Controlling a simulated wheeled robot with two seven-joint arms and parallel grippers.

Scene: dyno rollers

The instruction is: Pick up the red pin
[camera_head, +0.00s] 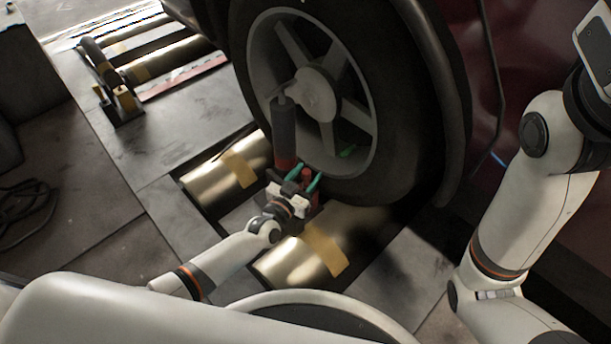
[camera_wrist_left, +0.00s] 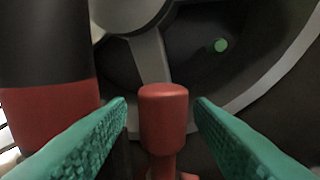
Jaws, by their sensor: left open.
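The red pin (camera_wrist_left: 163,118) stands upright in the middle of the left wrist view, with a round head and a narrower neck below. My left gripper (camera_wrist_left: 160,130) is open, with one green finger on each side of the pin and a gap on both sides. In the head view my left gripper (camera_head: 300,180) is low in front of the wheel, and the small red pin (camera_head: 307,174) shows between its green fingertips. My right arm shows at the right of the head view, but its gripper is out of view.
A dark cylinder with a red base (camera_wrist_left: 48,110) stands close left of the left finger; it also shows in the head view (camera_head: 284,135). The car wheel (camera_head: 400,120) rises right behind. Gold rollers (camera_head: 225,172) lie on both sides of the gripper. Open floor (camera_head: 100,225) is at left.

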